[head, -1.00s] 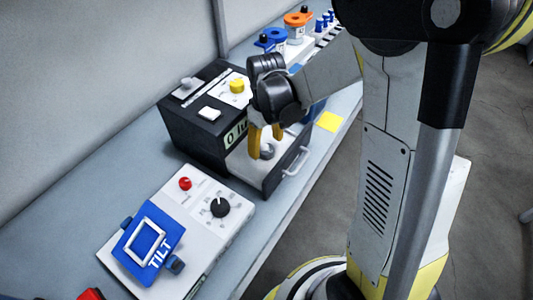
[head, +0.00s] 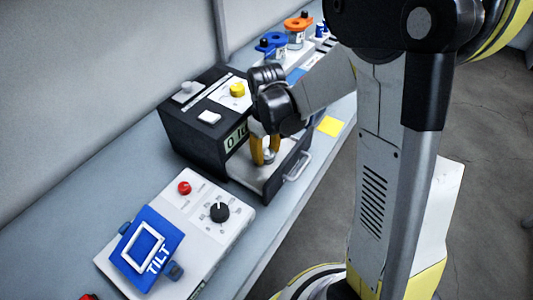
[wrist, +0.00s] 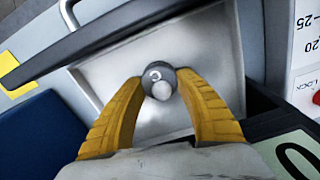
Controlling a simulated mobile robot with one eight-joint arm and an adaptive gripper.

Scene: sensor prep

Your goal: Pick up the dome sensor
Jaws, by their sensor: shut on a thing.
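The dome sensor (wrist: 158,84), a small grey round piece with a paler dome, shows in the wrist view between the yellow fingertips of my gripper (wrist: 160,88). My gripper is shut on it. In the head view my gripper (head: 265,155) points down into the open drawer (head: 245,174) of the black box, and the sensor (head: 268,155) shows only in part between the fingers. I cannot tell whether the sensor touches the drawer floor.
The black box (head: 190,142) has a display, a yellow button (head: 237,90) and white switches on top. The drawer handle (head: 298,167) faces the table edge. A white panel with a blue TILT plate (head: 147,240) stands at front. A yellow note (head: 330,126) lies near the edge.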

